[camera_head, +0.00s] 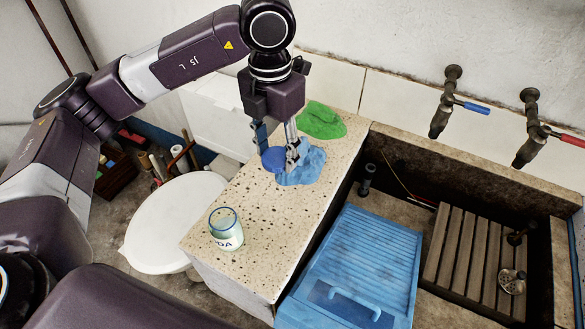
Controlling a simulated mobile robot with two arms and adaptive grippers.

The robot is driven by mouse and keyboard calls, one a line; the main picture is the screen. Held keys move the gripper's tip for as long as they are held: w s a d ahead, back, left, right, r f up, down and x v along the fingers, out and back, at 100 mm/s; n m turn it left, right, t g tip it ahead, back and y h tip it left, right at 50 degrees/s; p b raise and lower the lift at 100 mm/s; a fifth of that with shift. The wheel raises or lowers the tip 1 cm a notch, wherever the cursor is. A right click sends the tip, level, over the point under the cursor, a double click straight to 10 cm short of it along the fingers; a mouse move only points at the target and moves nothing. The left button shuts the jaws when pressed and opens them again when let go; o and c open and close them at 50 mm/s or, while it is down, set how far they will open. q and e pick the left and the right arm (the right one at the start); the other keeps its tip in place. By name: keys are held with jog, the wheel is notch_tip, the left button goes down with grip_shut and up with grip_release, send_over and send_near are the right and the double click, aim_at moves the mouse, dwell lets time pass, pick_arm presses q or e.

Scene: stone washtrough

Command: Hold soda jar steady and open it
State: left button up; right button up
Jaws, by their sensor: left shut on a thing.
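The soda jar (226,232) is clear glass with a pale label that reads "DA" in part. It stands upright near the front end of the speckled stone counter (262,215), and its top looks open. My left gripper (276,154) is behind the jar, pointing down near the back of the counter. It is shut on a round blue lid (272,160), apart from the jar. Whether the lid touches the counter is hard to tell. My right gripper is not in view.
A blue cloth (308,167) lies right beside the left gripper, and a green cloth (320,121) lies behind it. A blue washboard (358,262) leans in the stone trough (451,152) below two taps (440,115). A round white lid (172,222) is left of the counter.

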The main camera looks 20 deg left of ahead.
pick_arm(q)
jog(key=n, duration=0.5)
jog(key=shift+w+r+n, duration=0.2)
jog(key=shift+w+n, duration=0.1)
jog(key=shift+w, duration=0.1)
jog(key=n, duration=0.4)
jog(key=shift+w+a+r+p, duration=0.1)
jog(key=shift+w+a+p, duration=0.1)
jog(key=shift+p, duration=0.2)
jog(key=n, duration=0.5)
jog(key=shift+w+r, duration=0.1)
jog(key=shift+w, duration=0.2)
jog(key=n, duration=0.5)
jog(key=shift+w+a+p, duration=0.1)
jog(key=shift+w+p, duration=0.15)
jog(key=shift+p, duration=0.1)
send_over(281, 205)
notch_tip(281, 205, down, 15)
jog(key=shift+s, duration=0.1)
notch_tip(281, 205, down, 5)
jog(key=shift+r+p, duration=0.1)
jog(key=shift+p, duration=0.4)
